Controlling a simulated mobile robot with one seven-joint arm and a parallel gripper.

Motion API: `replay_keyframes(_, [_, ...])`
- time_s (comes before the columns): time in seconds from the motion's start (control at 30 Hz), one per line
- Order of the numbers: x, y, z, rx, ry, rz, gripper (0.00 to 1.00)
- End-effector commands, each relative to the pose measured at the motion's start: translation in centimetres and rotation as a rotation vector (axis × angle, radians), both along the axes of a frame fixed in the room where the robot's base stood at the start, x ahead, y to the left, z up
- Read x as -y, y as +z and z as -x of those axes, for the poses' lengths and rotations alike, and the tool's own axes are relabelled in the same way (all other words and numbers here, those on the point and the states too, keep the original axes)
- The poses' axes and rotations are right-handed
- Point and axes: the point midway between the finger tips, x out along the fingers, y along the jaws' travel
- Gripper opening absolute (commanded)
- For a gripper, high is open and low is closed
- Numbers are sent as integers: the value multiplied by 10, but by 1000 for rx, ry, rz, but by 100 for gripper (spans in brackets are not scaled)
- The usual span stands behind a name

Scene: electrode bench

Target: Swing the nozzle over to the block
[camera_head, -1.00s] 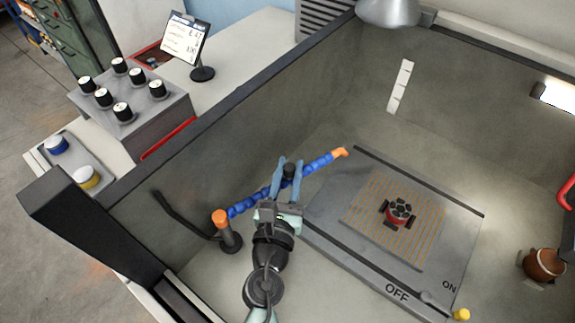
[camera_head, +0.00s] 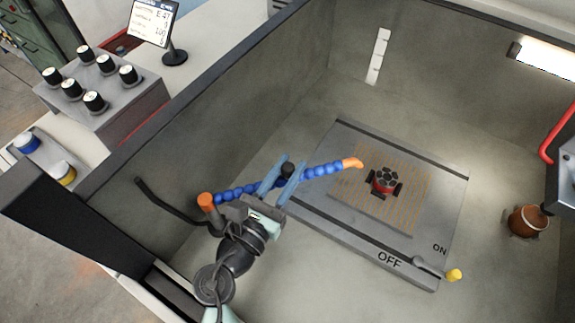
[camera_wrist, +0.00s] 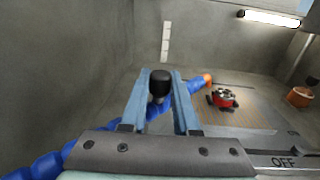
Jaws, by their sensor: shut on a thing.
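The nozzle is a blue jointed hose with an orange tip (camera_head: 352,163). It runs from an orange-capped post (camera_head: 206,202) at the left. My gripper (camera_head: 284,176) is shut on the black knob (camera_head: 287,168) midway along the hose. In the wrist view the knob (camera_wrist: 160,84) stands between the two blue fingers. The block (camera_head: 384,186) is red with a dark top and sits on the plate's striped grid between black clamps. The tip is just up and left of the block in the head view. In the wrist view the tip (camera_wrist: 207,80) is close behind the block (camera_wrist: 224,97).
The grey plate (camera_head: 325,225) has ON and OFF marks and a yellow-ended lever (camera_head: 454,275) at its front. A brown pot (camera_head: 528,220) stands to the right. High walls enclose the bench. Bare floor lies between plate and pot.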

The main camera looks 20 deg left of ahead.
Motion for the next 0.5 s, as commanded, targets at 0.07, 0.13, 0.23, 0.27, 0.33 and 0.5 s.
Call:
replay_keyframes(0.07, [1, -2, 1, -3, -3, 2, 0])
replay_keyframes(0.13, [1, -2, 1, -5, -4, 3, 0])
replay_keyframes(0.23, [1, -2, 1, -5, -4, 3, 38])
replay_keyframes(0.27, [1, -2, 1, -5, -4, 3, 42])
replay_keyframes(0.33, [1, -2, 1, -5, -3, 3, 42])
replay_keyframes(0.5, [1, -2, 1, -3, -2, 2, 42])
